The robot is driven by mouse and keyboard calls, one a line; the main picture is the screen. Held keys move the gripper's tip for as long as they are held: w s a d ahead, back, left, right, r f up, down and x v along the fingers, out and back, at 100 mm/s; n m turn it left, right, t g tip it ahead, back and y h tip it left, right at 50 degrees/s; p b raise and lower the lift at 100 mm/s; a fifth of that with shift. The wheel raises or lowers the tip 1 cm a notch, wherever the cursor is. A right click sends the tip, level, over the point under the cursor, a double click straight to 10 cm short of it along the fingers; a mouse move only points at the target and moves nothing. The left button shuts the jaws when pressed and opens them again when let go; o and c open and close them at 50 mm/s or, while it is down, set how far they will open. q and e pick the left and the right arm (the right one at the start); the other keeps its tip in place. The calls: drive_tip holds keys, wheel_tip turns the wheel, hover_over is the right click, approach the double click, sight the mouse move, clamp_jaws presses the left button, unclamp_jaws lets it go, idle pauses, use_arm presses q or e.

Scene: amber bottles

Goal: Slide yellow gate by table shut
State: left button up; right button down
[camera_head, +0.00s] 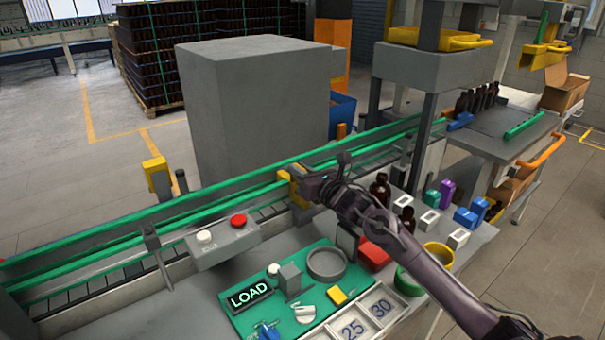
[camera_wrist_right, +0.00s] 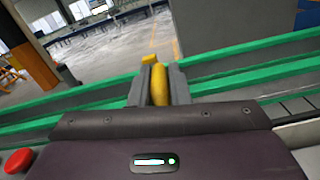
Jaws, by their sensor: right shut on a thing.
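My right gripper (camera_head: 303,181) reaches in from the lower right over the green-railed conveyor. It is shut on the yellow gate (camera_head: 284,176), whose yellow part shows just left of the fingers. In the right wrist view, the yellow gate's rounded handle (camera_wrist_right: 159,88) sits between the two grey fingers of my right gripper (camera_wrist_right: 159,79). The gripper hides much of the gate in the head view, so I cannot tell how far across the conveyor it stands. My left gripper is not in view.
The conveyor's green rails (camera_head: 130,222) run past a big grey box (camera_head: 255,100). A button box with a red button (camera_head: 238,220) is left of the gripper. The table holds a green LOAD mat (camera_head: 325,287), a dark bottle (camera_head: 380,188) and a red bin (camera_head: 374,256).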

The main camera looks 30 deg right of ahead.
drive_tip(key=c, duration=1.6)
unclamp_jaws()
drive_tip(key=shift+w, duration=0.1)
drive_tip(key=shift+o, duration=1)
drive_tip(key=shift+w+a, duration=0.15)
drive_tip(key=shift+s+d+f+b, duration=0.2)
drive_tip(key=shift+s+b, duration=0.1)
drive_tip(key=shift+s, duration=0.35)
drive_tip(key=s+b, duration=0.2)
drive_tip(key=s, duration=0.4)
drive_tip(key=shift+s+d+r, duration=0.15)
drive_tip(key=shift+s+r, duration=0.05)
drive_tip(key=shift+s, duration=0.1)
drive_tip(key=shift+f, duration=0.1)
